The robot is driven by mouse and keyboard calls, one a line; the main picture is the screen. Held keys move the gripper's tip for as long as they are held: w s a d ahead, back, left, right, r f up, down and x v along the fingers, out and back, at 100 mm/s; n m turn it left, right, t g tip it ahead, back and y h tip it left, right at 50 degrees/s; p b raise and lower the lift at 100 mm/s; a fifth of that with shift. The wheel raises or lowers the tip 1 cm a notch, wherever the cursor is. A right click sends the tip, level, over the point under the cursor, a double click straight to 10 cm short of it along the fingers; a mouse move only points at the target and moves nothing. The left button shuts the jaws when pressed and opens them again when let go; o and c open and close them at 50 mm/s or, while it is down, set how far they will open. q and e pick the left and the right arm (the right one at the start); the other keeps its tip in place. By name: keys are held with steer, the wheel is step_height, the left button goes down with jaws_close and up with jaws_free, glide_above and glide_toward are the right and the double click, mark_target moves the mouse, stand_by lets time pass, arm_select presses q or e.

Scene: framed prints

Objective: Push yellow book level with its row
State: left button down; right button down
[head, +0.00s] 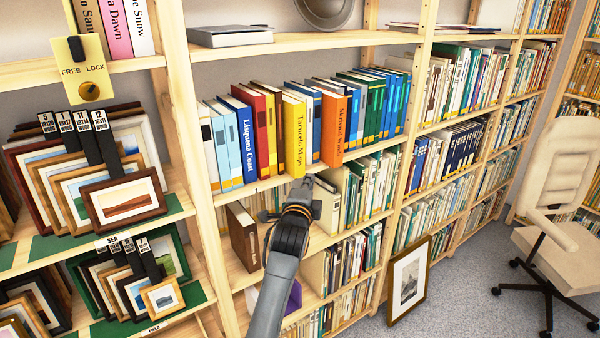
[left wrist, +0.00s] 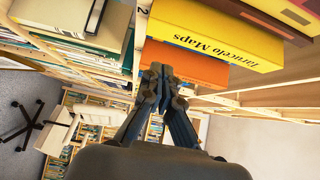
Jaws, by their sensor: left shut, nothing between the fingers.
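The yellow book "Tarucelo Maps" (head: 293,138) stands upright in a row of coloured books on the middle shelf. Its spine appears to stand forward of its neighbours. In the left wrist view the yellow book (left wrist: 215,38) shows turned over, with its title readable. An orange book (head: 333,128) stands a little to its right, also seen in the left wrist view (left wrist: 187,66). My left gripper (head: 306,186) is shut and empty, in front of and just below the yellow book's foot; contact cannot be told. Its closed fingertips (left wrist: 163,74) show in the left wrist view.
Blue, red and yellow books (head: 245,130) fill the row to the left; blue and green ones (head: 370,105) stand to the right. The shelf below holds a brown book (head: 242,235) and pale books. Framed prints (head: 124,200) stand at left. A chair (head: 555,215) is at far right.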

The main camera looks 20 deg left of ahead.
mark_target(290, 167)
arm_select(q)
steer(key=w+a, duration=0.1)
steer(key=w+a+p, duration=0.1)
steer(key=a, duration=0.1)
steer(key=shift+w+a, duration=0.1)
steer(key=shift+w, duration=0.15)
steer(key=shift+w+a, duration=0.1)
steer(key=w+a, duration=0.1)
steer(key=a, duration=0.1)
steer(key=w+a, duration=0.2)
steer(key=shift+f+b, duration=0.15)
steer(key=shift+b, duration=0.15)
steer(key=shift+d, duration=0.1)
steer(key=shift+s, duration=0.1)
